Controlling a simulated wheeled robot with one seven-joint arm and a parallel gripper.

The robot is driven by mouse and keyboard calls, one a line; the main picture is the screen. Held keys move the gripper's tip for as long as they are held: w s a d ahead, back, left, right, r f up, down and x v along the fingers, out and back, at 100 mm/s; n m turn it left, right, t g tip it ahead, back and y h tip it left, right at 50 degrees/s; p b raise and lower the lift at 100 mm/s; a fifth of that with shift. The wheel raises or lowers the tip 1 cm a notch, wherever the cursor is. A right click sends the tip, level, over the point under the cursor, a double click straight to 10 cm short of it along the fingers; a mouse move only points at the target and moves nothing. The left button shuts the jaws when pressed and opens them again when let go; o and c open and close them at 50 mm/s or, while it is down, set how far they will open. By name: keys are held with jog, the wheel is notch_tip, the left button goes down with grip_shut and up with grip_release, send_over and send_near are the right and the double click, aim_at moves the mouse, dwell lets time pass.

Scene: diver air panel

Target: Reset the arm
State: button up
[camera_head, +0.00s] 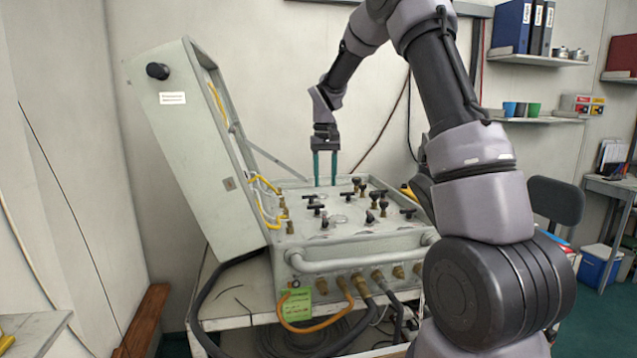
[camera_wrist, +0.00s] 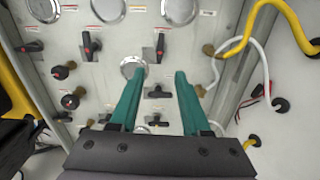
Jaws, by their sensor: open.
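My gripper (camera_head: 325,168) points down over the back part of the air panel (camera_head: 350,250), which lies in an open grey case on a bench. Its two teal fingers are spread apart with nothing between them. In the wrist view my gripper (camera_wrist: 160,75) is above the panel face (camera_wrist: 115,50), with black valve handles and round gauges around and beyond the fingers. A black handle (camera_wrist: 158,92) shows between the fingers, farther down on the panel. I cannot tell the exact gap between the fingertips and the panel.
The raised case lid (camera_head: 195,160) stands left of my gripper. Yellow hoses (camera_head: 262,200) run along the panel's left edge. Brass fittings and hoses hang at the front. Shelves with binders (camera_head: 525,25) and cups (camera_head: 520,110) are on the right wall. Space above the panel is open.

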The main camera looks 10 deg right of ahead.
jog(key=s+d+r+m+t+y, duration=0.1)
jog(key=s+r+t, duration=0.1)
jog(key=s+r, duration=0.75)
jog(key=s+d+r+m+t, duration=0.1)
jog(key=s+r+t, duration=0.2)
jog(key=s+r, duration=0.7)
jog(key=s+f+m+t+y, duration=0.1)
jog(key=s+f+t, duration=0.1)
jog(key=s, duration=1.1)
jog(key=shift+d+f+m, duration=0.3)
jog(key=shift+f, duration=0.55)
